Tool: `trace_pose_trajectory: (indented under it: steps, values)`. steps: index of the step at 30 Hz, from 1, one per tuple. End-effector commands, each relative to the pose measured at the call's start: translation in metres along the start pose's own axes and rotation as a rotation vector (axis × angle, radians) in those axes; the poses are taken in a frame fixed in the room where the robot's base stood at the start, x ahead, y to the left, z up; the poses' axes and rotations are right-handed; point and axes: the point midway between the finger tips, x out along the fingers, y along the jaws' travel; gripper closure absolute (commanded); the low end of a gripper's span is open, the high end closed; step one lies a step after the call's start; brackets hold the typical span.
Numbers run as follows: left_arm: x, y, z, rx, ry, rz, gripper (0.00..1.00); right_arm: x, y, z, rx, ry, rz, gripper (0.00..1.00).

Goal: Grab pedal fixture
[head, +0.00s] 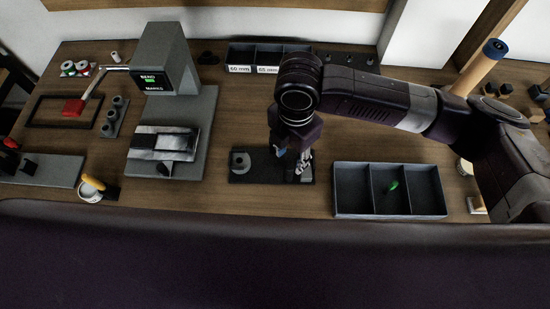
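A flat dark plate (262,177) lies on the workbench near its front edge, at the middle of the head view. A grey round piece with a hole (240,162) stands on its left end. I take this plate to be the pedal fixture, but no label shows. My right gripper (299,167) points down over the plate's right end, and the arm comes in from the right. The gripper and wrist hide part of that end. Whether the fingers touch or hold anything there is unclear. My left gripper is out of view.
A three-compartment tray (347,213) with a small green item (392,185) stands right of the plate. A grey machine with a display (173,62) stands to the left. Labelled bins (241,70) are at the back. A dark padded surface (270,265) fills the foreground.

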Motion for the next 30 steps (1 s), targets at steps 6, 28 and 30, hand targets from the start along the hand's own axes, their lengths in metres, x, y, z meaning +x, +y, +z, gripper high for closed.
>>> trace_pose_trajectory:
  steps: [6, 28, 30]
  values:
    - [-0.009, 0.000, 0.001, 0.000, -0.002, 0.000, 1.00, 0.024, -0.002, -0.001, 0.003, 0.002, -0.003, 0.63]
    - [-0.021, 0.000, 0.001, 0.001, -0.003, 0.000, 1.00, 0.068, -0.002, -0.003, 0.002, 0.001, 0.003, 0.80]
    - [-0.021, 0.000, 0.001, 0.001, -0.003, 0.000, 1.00, 0.068, -0.002, -0.003, 0.002, 0.001, 0.003, 0.88]
